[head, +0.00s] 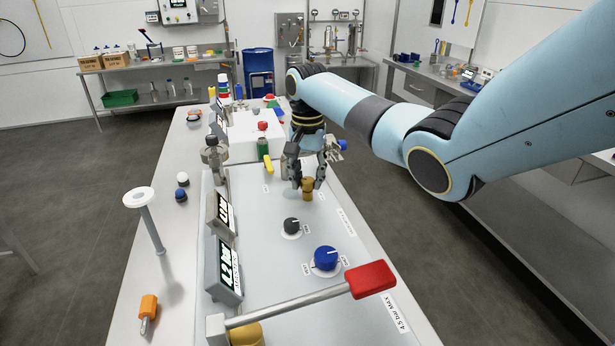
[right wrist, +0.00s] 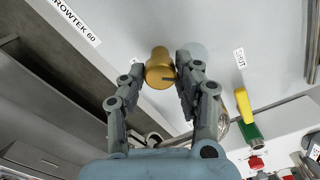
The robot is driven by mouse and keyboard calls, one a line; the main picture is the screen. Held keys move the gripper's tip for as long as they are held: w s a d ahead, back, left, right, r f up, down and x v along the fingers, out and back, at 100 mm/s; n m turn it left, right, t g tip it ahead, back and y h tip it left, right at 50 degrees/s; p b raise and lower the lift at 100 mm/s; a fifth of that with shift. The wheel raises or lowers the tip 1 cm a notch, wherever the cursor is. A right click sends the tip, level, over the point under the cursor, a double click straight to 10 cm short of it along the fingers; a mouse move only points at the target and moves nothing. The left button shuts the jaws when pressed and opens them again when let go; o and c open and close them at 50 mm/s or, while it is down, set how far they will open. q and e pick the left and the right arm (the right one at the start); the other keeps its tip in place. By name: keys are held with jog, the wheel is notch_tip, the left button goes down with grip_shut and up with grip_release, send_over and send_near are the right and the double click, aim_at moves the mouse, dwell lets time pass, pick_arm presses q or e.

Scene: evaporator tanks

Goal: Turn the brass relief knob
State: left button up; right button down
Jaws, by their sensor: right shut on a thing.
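The brass relief knob (head: 307,190) stands up from the light grey panel, near the panel's right side in the head view. My right gripper (head: 307,182) reaches down over it with a finger on either side and is shut on it. In the right wrist view the brass knob (right wrist: 159,70) sits between the two grey fingertips (right wrist: 162,76), its rounded top and side showing. The fingers hide part of the knob in both views. My left gripper is not in view.
Nearer on the panel are a black knob (head: 291,225), a blue knob (head: 326,259) and a long lever with a red grip (head: 370,279). Displays (head: 224,268) line the left side. A yellow-handled valve (head: 268,163) is close by at left. An orange-handled tool (head: 148,306) lies on the bench.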

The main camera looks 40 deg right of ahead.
jog(key=shift+n+p, duration=0.3)
jog(key=shift+r+n+p, duration=0.15)
jog(key=shift+n+p, duration=0.6)
jog(key=shift+n, duration=0.15)
jog(key=n+p, duration=0.2)
jog(key=n, duration=0.1)
jog(key=shift+w, duration=0.1)
jog(key=n+p, duration=0.1)
jog(key=n, duration=0.3)
jog(key=shift+n+p, duration=0.65)
jog(key=shift+n, duration=1.55)
jog(key=c, duration=0.9)
grip_release()
jog(key=shift+c, duration=0.2)
